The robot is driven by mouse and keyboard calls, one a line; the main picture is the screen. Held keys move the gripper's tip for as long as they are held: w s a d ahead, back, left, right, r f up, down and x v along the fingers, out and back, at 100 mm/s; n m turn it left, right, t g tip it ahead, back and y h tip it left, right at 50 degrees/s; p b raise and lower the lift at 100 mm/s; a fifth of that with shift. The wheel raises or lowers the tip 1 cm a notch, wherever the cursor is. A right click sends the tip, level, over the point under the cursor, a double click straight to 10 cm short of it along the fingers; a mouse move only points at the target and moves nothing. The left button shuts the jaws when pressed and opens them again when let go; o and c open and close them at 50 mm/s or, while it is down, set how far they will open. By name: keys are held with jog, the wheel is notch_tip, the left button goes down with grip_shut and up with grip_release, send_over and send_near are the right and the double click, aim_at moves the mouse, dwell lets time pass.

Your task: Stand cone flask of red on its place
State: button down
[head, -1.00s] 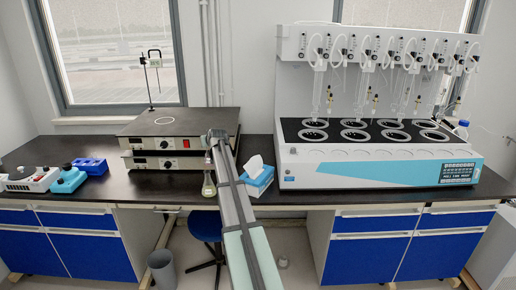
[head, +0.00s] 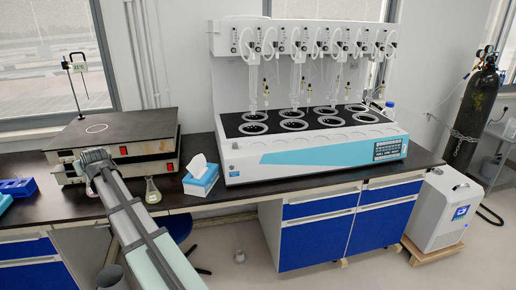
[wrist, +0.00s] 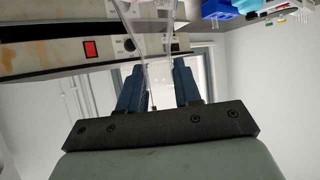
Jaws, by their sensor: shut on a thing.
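My gripper (wrist: 158,88) is shut on a clear glass cone flask (wrist: 155,50), whose body runs up to the top edge of the wrist view. A faint pinkish tint shows at its cut-off far end. In the head view my gripper (head: 93,167) is in front of the stacked hot plates at the left, and the held flask is mostly hidden by the arm. Another cone flask (head: 152,190), with pale yellowish liquid, stands upright on the bench, right of my gripper. I cannot tell which spot is the red flask's place.
Stacked hot plates (head: 140,127) stand behind my gripper. A tissue box (head: 201,183) and the multi distiller (head: 312,148), with rings on its black top, stand to the right. A blue rack (head: 18,187) is at the left. Bare bench (head: 168,175) lies between hot plates and tissue box.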

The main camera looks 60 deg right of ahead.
jog(key=s+a+r, duration=0.2)
jog(key=s+a, duration=0.3)
jog(key=a, duration=0.1)
jog(key=s+d+r+m+g+h, duration=0.1)
jog(key=s+d+r+m+h, duration=0.15)
jog(key=s+d, duration=1.3)
jog(key=s+d+r+m+g+h, duration=0.1)
jog(key=s+d+r+m+h, duration=0.2)
jog(key=d, duration=2.6)
jog(key=s+d+r+m+g+h, duration=0.1)
jog(key=s+d+r, duration=0.3)
jog(key=s+d, duration=1.2)
jog(key=w+d+f, duration=0.6)
jog(key=f, duration=0.4)
jog(key=shift+w, duration=0.15)
jog(key=shift+f, duration=0.1)
jog(key=c, duration=0.8)
grip_release()
jog(key=v, duration=1.2)
jog(key=shift+r, duration=0.3)
